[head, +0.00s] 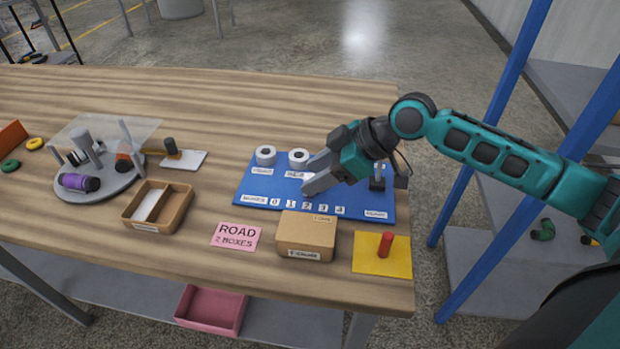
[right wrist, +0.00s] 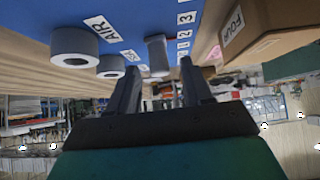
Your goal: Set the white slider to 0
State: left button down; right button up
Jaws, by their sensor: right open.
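The blue board (head: 255,187) lies on the table with a row of number labels 0 to 4 (head: 306,206) along its front part. My right gripper (head: 308,190) is over the board, its fingers pointing down-left near the middle numbers. My left gripper is not in view.
Two pale round knobs (head: 265,155) (head: 298,157) stand at the board's back left. A dark upright piece (head: 377,181) is at its right. A cardboard box (head: 306,234) and a yellow plate with a red peg (head: 386,246) sit in front. The table behind the board is clear.

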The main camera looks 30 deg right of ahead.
jog(key=shift+x, duration=1.1)
jog(key=shift+c, duration=0.5)
grip_shut()
